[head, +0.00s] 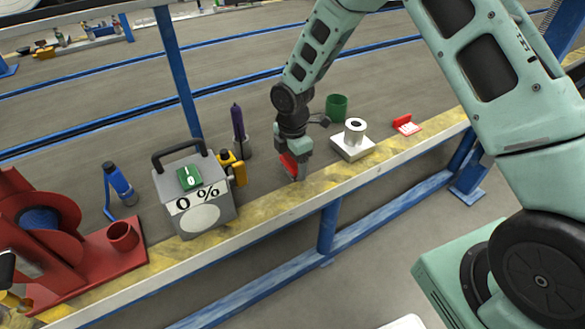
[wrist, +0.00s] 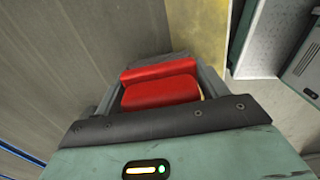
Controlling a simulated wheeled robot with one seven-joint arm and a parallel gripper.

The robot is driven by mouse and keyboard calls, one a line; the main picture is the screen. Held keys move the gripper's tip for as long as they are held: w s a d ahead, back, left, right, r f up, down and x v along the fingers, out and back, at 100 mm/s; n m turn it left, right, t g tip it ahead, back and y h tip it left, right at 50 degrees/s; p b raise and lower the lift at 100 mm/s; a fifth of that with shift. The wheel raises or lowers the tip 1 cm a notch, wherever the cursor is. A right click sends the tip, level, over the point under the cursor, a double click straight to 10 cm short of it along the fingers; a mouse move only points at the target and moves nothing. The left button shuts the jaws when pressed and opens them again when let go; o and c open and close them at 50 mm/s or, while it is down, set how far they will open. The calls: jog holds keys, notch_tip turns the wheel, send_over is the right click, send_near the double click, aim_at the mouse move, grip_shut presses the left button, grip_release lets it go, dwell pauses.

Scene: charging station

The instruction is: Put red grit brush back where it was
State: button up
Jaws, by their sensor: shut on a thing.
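My gripper (head: 293,176) points down over the yellow-edged bench at the middle of the head view. It is shut on a red block-shaped thing, which looks like the red grit brush (head: 288,164). In the wrist view the red brush (wrist: 160,88) sits between the fingers, with two red parts and a small tan edge showing. Its lower side is hidden, and I cannot tell whether it touches the bench.
Right of my gripper stand a white block with a spool (head: 353,145), a green cup (head: 337,107) and a red-and-white item (head: 406,125). Left are a grey "0 %" box (head: 208,207), yellow item (head: 237,170), purple bottle (head: 239,128), blue bottle (head: 117,183) and red machine (head: 85,255).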

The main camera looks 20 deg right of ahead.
jog(key=shift+f, duration=0.8)
jog(key=shift+f, duration=0.1)
jog(key=o, duration=0.9)
